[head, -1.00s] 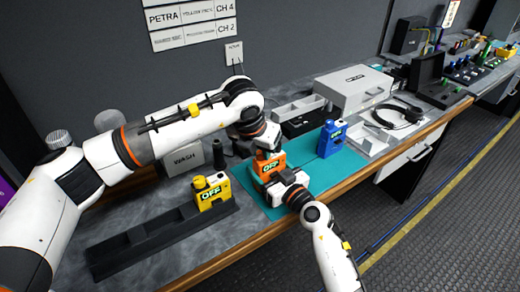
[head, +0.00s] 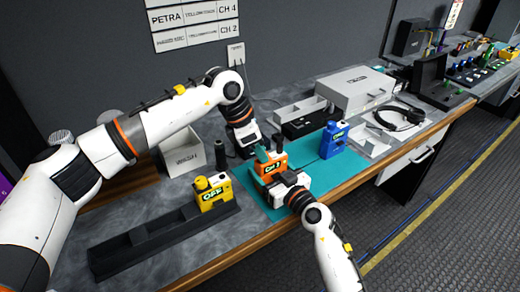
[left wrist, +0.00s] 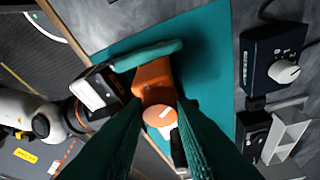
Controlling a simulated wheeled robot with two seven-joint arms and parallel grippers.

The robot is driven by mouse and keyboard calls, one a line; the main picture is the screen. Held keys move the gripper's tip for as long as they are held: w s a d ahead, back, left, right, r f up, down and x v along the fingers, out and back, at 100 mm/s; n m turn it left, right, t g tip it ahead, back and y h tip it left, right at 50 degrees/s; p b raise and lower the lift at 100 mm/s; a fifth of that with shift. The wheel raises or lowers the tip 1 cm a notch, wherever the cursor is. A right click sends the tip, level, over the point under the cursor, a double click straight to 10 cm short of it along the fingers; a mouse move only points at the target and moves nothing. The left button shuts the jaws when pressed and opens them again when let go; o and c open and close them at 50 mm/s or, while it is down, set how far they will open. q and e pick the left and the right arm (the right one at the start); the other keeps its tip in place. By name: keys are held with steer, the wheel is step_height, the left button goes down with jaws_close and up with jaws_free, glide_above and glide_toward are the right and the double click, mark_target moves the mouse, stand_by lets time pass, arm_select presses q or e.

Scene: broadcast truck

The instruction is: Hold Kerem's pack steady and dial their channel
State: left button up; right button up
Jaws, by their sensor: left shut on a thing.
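The orange pack (head: 270,163) stands on the teal mat, its lit display now reading what looks like CH 1. My left gripper (head: 264,153) comes down from above and is shut on the knob on top of the pack. In the left wrist view the round knob (left wrist: 160,115) sits between its teal fingers. My right gripper (head: 283,180) is at the near side of the pack. In the left wrist view one of its teal fingers (left wrist: 148,55) lies along the pack's side; the other is hidden, so its grip is unclear. Name cards (head: 195,20) hang on the wall.
A yellow pack (head: 213,192) reading OFF stands in a black rack (head: 150,240) at left. A blue pack (head: 333,139) stands at the right on the teal mat (head: 310,178).

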arm_select(q)
steer(key=m, duration=0.2)
steer(key=m+g, duration=0.1)
steer(key=m, duration=0.1)
steer(key=m+g, duration=0.1)
steer(key=m, duration=0.1)
steer(key=shift+w+a, duration=0.1)
steer(key=shift+w, duration=0.25)
arm_select(e)
steer(key=shift+d, duration=0.1)
arm_select(q)
steer(key=shift+m+g, duration=0.3)
steer(key=shift+m, duration=0.1)
arm_select(e)
steer(key=shift+f, duration=0.1)
arm_select(q)
steer(key=o, duration=1)
steer(key=v, duration=1.2)
arm_select(e)
steer(key=o, duration=1.1)
